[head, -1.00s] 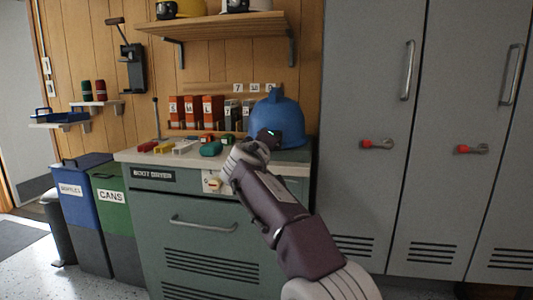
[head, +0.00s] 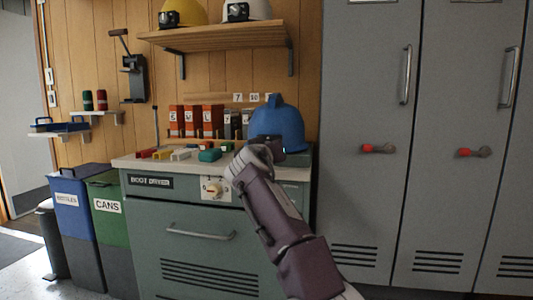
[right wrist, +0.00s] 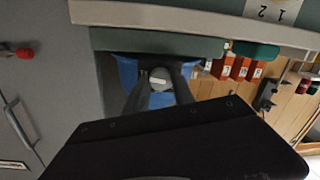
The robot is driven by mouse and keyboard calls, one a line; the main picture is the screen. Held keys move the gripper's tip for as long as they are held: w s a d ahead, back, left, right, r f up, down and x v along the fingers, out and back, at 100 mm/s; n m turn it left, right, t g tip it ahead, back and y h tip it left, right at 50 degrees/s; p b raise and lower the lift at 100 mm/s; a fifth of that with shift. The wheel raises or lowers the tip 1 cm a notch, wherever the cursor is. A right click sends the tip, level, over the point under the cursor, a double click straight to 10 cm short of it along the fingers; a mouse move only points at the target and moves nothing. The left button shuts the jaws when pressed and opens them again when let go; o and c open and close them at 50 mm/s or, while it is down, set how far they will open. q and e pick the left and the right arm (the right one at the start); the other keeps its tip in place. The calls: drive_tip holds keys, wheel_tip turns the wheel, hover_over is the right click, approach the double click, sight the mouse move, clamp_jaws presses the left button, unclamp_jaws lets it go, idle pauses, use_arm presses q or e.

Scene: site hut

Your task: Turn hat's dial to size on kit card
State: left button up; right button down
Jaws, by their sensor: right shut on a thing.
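The blue hat (head: 284,121) sits on the right end of the grey cabinet's worktop, close to the wall. My right gripper (head: 268,148) reaches to its near side and hides its lower front. In the right wrist view the hat's blue shell (right wrist: 127,76) shows behind my right gripper (right wrist: 158,84). Its two dark fingers are shut on a small round grey dial (right wrist: 159,78) at the hat's edge. The dial's markings are too small to read. I cannot make out a kit card for certain; small numbered tags (head: 254,98) are on the wall behind. My left gripper is out of view.
Small coloured blocks (head: 180,154) and red boxes (head: 193,122) stand left of the hat on the worktop. A shelf (head: 215,36) with helmets hangs above. Grey lockers (head: 372,200) stand close on the right; blue and green bins (head: 75,225) are at left.

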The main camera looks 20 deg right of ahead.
idle(0.4)
drive_tip(key=c, duration=1.1)
unclamp_jaws()
drive_tip(key=shift+o, duration=0.2)
drive_tip(key=shift+s, duration=0.1)
drive_tip(key=b+v, duration=0.2)
drive_tip(key=v, duration=0.7)
drive_tip(key=shift+b, duration=0.3)
